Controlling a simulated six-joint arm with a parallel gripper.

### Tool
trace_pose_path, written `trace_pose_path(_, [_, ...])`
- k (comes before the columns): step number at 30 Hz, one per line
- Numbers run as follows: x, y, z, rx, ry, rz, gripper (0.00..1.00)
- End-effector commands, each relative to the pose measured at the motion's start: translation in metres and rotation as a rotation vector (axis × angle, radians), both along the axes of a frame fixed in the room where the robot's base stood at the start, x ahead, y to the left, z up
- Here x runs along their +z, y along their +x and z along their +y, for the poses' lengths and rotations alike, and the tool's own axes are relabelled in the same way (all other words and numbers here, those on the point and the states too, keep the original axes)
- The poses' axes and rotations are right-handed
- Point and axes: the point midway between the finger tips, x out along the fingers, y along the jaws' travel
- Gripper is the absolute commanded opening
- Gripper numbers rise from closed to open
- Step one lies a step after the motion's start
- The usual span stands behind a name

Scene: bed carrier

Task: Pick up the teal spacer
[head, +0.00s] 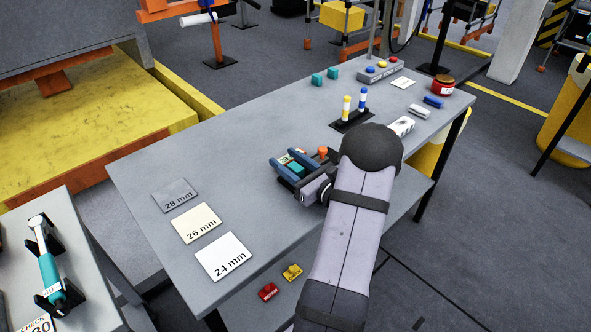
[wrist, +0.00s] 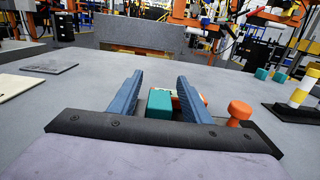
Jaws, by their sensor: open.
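A teal spacer (head: 296,168) rests on the grey table between the two blue fingers of my gripper (head: 283,157). In the wrist view the teal spacer (wrist: 159,104) is a small block standing between the open fingers (wrist: 160,77), nearer the left one. Gaps show on both sides, wider on the right. The fingertips reach past it. Its lower part is hidden by my gripper's body. Two more teal cubes, one (head: 316,79) and another (head: 333,74), stand at the table's far edge.
An orange knob (wrist: 240,112) stands just right of the right finger. A red-and-white item lies partly hidden behind the spacer. A black stand (head: 352,122) with banded posts is farther right. Cards marked 28 mm (head: 175,195), 26 mm (head: 197,222) and 24 mm (head: 224,256) lie left.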

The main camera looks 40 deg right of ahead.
Motion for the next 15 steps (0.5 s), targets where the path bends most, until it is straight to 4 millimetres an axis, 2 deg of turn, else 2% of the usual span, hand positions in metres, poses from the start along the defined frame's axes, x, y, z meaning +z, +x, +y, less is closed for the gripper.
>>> trace_pose_path(9, [-0.0006,0.0064,-0.0001,-0.001,0.001,0.001,0.44])
trace_pose_path(10, [-0.0005,0.0064,-0.0001,-0.001,0.001,0.000,0.41])
trace_pose_path(15, [-0.0004,0.0062,-0.0001,-0.001,0.000,0.000,0.01])
